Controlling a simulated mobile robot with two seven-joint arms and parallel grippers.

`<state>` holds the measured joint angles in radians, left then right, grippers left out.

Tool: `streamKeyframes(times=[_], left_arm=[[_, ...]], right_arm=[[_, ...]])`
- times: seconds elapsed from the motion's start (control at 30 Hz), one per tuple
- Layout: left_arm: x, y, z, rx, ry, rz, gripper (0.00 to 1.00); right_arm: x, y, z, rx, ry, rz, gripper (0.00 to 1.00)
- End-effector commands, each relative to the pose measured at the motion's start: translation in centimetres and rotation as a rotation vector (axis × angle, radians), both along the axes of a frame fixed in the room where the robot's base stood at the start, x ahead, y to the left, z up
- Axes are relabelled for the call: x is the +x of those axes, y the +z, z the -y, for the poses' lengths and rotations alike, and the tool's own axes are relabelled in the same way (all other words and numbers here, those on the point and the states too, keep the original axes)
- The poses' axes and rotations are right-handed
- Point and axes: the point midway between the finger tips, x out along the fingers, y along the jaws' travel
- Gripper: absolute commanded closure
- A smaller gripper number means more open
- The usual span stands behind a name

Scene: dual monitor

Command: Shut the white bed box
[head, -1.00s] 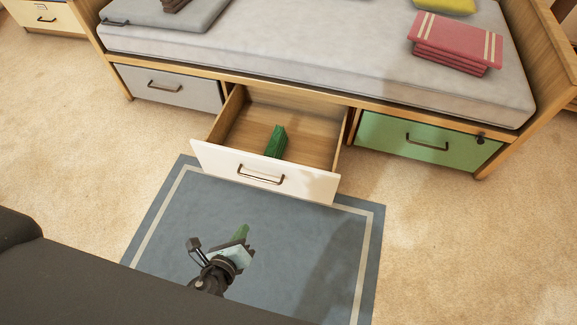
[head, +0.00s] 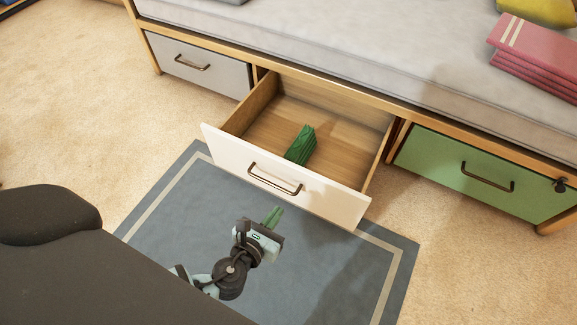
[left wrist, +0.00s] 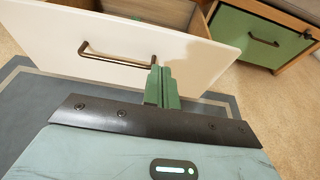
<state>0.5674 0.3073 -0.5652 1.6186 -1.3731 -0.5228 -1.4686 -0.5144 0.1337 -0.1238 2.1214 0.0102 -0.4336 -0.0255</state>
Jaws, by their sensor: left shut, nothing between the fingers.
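The white bed box (head: 325,199) is a drawer under the bed, pulled out in the middle bay. Its white front has a dark bar handle (head: 274,179), and a green object (head: 301,145) lies inside on the wooden floor. In the left wrist view the white front (left wrist: 60,38) fills the upper left, with its handle (left wrist: 110,58) beyond my fingers. My left gripper (head: 271,217) has green fingers, is shut and empty, and is in front of the drawer front, below its handle in the head view. The fingers also show in the left wrist view (left wrist: 161,86). My right gripper is not in view.
A grey box (head: 195,66) on the left and a green box (head: 480,175) on the right are shut under the bed. A pink folded stack (head: 530,60) lies on the mattress (head: 340,40). A blue-grey rug (head: 330,265) covers the floor before the drawer.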

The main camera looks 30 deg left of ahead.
Motion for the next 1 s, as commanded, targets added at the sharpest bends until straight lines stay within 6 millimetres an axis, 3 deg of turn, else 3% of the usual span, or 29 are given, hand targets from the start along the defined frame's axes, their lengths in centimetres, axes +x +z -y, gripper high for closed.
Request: streamKeyframes(times=[0.63, 0.8, 1.0], left_arm=[[10.6, -2.9, 0.4, -0.003, 0.002, 0.002, 1.00], [12.3, -2.9, 0.4, -0.003, 0.001, 0.000, 1.00], [13.0, -2.9, 0.4, -0.001, 0.000, 0.000, 1.00]], right_arm=[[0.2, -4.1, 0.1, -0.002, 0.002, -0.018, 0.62], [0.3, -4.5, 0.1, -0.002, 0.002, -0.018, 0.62], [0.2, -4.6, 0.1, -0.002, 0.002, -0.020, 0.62]])
